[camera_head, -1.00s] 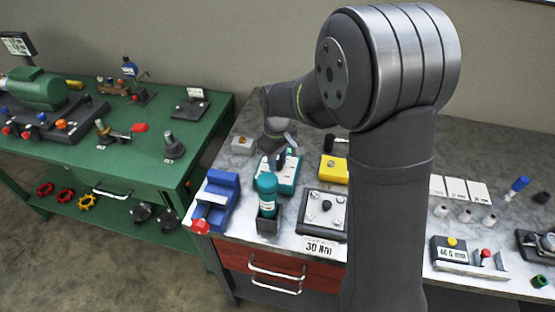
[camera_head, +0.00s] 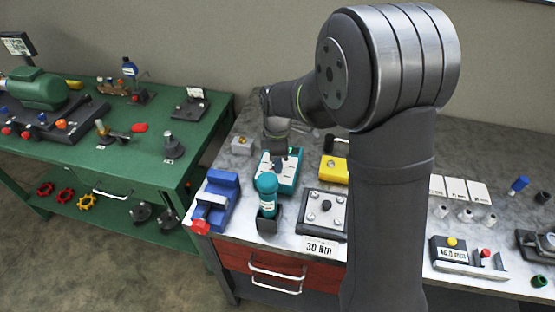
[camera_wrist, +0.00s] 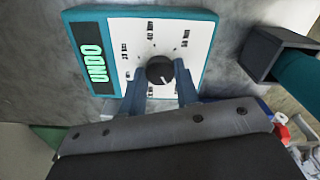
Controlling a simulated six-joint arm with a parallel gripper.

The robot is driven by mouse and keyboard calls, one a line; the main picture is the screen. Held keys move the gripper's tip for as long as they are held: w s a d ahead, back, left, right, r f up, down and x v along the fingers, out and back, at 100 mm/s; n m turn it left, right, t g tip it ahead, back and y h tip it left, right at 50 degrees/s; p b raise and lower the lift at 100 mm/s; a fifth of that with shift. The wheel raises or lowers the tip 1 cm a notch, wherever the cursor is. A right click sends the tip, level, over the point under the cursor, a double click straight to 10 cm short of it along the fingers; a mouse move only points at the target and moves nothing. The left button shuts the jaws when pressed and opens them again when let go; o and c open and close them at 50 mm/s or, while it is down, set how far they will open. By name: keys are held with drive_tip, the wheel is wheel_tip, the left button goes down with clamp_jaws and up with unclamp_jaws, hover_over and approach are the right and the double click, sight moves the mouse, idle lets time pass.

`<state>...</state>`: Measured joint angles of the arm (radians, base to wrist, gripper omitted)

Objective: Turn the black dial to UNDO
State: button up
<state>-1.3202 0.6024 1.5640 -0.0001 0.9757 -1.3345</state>
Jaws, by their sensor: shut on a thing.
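The teal box (camera_head: 290,187) stands on the grey bench, left of my arm. In the wrist view the teal box (camera_wrist: 110,14) has a white face with a display (camera_wrist: 92,50) reading UNDO in green letters. The black dial (camera_wrist: 160,68) sits on that white face, with small printed marks around it, partly hidden by my fingers. A light pointer mark shows on the dial. My gripper (camera_wrist: 161,82) is shut on the dial, one finger on each side. In the head view my gripper (camera_head: 280,165) reaches down over the box and hides the dial.
A teal-topped tool (camera_head: 267,190) stands in a dark holder just in front of the box. A blue vise (camera_head: 222,190) is at the left, a yellow box (camera_head: 334,168) at the right. A plate with several bolts (camera_head: 326,208) lies front right.

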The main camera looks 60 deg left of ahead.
drive_tip(key=shift+n, duration=0.4)
drive_tip(key=o, duration=1)
wheel_tip(320, 180, up, 18)
drive_tip(key=shift+f, duration=0.25)
drive_tip(key=shift+f, duration=0.15)
wheel_tip(320, 180, down, 17)
drive_tip(key=shift+f, duration=0.1)
idle(0.8)
